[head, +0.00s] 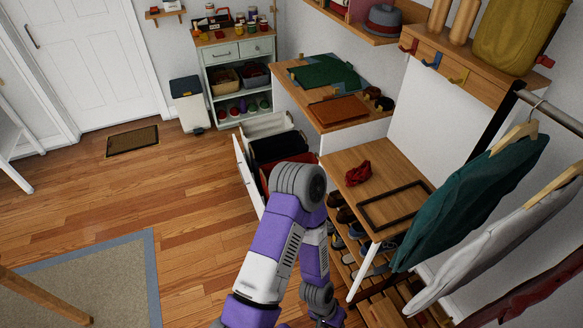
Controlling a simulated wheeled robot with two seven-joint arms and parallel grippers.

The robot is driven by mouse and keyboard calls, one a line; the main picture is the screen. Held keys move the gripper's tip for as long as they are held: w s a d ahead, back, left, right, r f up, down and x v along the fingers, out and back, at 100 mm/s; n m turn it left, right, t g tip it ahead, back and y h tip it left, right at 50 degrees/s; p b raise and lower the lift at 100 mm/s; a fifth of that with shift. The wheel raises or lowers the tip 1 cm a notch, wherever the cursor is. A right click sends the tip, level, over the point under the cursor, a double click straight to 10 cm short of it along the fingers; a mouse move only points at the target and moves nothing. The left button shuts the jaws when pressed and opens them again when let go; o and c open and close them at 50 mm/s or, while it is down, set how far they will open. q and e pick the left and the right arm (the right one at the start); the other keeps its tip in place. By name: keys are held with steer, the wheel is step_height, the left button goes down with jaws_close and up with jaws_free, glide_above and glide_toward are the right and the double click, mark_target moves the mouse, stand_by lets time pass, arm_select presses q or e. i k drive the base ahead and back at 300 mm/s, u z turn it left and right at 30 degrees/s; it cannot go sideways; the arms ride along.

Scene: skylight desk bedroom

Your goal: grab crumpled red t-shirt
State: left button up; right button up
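A small crumpled red cloth (358,173), which looks like the t-shirt, lies on the wooden bench top (385,163). It is near the left edge of that top, beside a dark rectangular frame. One of my purple and white arms rises from the bottom of the head view, bends at a grey joint just left of the bench, and folds back down. No gripper fingers can be made out on it, and I cannot tell which arm it is. My other arm does not show. Nothing visible touches the red cloth.
The dark frame (396,204) lies flat on the bench top. Shoes fill the rack below. A teal garment (470,200) and a grey one (497,248) hang at the right. Pulled-out bins (270,148) stand left of the bench. The wooden floor (190,215) at left is clear.

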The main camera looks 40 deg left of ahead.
mark_target(360, 174)
steer(key=u, duration=1.4)
steer(key=i, duration=1.5)
